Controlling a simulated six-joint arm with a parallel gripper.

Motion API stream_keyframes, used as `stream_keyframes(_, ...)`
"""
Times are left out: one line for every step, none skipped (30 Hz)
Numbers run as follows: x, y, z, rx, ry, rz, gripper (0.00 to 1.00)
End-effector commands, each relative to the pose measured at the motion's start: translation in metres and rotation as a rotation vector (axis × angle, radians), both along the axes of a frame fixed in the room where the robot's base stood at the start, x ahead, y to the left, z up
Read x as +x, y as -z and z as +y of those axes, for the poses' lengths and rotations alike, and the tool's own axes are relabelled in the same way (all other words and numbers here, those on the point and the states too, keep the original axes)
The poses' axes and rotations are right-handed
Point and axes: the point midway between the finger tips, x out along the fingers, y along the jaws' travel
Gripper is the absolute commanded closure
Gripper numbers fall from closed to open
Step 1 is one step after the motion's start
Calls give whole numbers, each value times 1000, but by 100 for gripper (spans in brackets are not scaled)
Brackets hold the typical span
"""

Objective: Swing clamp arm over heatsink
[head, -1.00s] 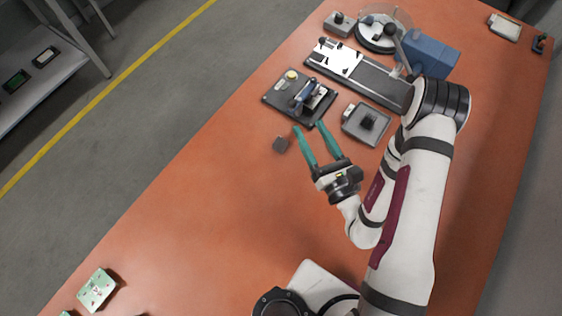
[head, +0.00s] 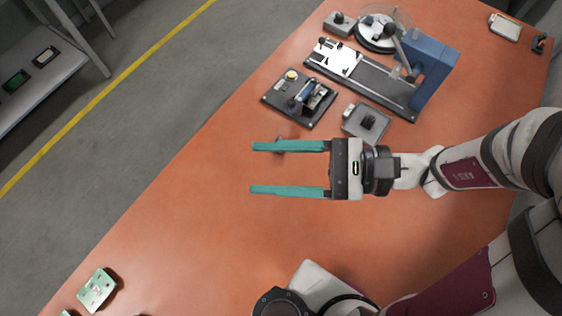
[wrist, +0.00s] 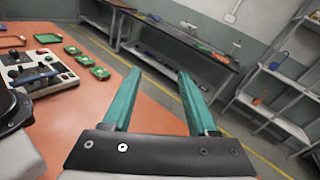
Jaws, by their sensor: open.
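A black fixture plate (head: 283,102) lies on the orange bench in the upper middle of the head view. I cannot make out a heatsink under the clamp arm. A small dark block (head: 280,139) is partly hidden by the upper finger.
A green board (head: 97,290) lies front left. The bench's left middle is clear.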

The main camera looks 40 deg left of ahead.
Motion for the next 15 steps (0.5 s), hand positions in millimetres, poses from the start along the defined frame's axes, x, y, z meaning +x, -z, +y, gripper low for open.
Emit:
stream_keyframes(-7,1,-7,-35,-32,-48,41)
stream_keyframes(-10,2,-11,-57,-50,-73,41)
stream_keyframes(-14,4,-16,-85,-71,-102,41)
stream_keyframes(-17,6,-20,-104,-85,-121,41)
stream_keyframes(-19,7,-23,-119,-94,-137,41)
stream_keyframes(-21,9,-26,-137,-105,-154,41)
stream_keyframes(-22,10,-28,-148,-110,-164,41)
stream_keyframes(-22,10,-29,-155,-115,-171,41)
stream_keyframes(-23,11,-31,-162,-119,-178,41)
stream_keyframes(-23,12,-31,-165,-122,-181,41)
stream_keyframes(-24,12,-32,-167,-123,-182,41)
stream_keyframes(-24,12,-32,-167,-124,-182,41)
stream_keyframes(-24,12,-32,-167,-124,-182,41)
stream_keyframes(-24,12,-32,-167,-123,-180,41)
stream_keyframes(-24,12,-31,-167,-123,-180,41)
